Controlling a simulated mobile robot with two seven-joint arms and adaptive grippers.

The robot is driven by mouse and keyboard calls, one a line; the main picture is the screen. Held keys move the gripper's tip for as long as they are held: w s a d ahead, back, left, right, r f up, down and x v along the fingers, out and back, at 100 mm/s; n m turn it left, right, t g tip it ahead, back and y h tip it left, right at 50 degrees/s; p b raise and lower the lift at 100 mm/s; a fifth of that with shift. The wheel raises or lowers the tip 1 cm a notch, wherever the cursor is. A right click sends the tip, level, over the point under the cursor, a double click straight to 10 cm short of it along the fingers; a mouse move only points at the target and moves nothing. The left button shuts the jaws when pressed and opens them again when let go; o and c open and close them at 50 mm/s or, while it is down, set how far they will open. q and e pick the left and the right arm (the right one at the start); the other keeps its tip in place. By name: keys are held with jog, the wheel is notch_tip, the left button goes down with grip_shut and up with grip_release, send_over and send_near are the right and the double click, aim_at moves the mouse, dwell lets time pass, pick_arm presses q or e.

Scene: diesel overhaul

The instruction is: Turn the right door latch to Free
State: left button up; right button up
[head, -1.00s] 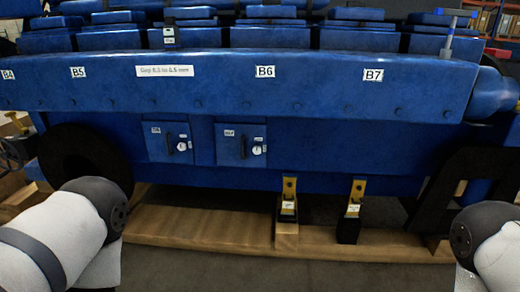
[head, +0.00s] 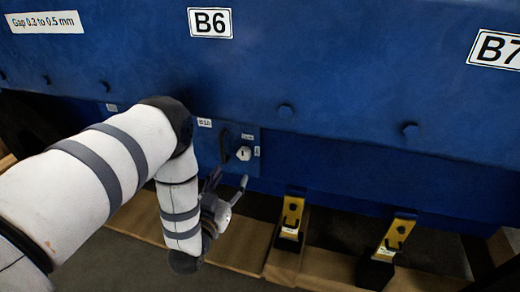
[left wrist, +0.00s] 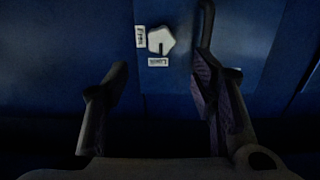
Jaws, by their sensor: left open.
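The right door (head: 262,168) is a small blue panel on the engine side, partly hidden by my left arm in the head view. On it sits a white latch knob (head: 244,153) with a small label above it and another to its right. The knob also shows in the left wrist view (left wrist: 160,41), with labels to its left and below. I cannot tell for sure which label it points to. My left gripper (head: 229,181) is open and empty, just below the knob and apart from it. In the left wrist view its fingers (left wrist: 166,76) are spread wide. My right gripper is out of view.
A dark door handle (head: 224,136) stands beside the knob, near one finger in the left wrist view (left wrist: 206,25). Two yellow-and-black fixtures (head: 291,214) (head: 396,236) stand on the wooden base to the right. The blue ledge with label B6 (head: 210,23) overhangs above.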

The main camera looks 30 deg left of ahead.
aim_at(243, 155)
pick_arm(q)
jog(key=b+x, duration=0.1)
jog(key=x, duration=0.9)
jog(key=shift+w, duration=0.15)
jog(key=c, duration=1.2)
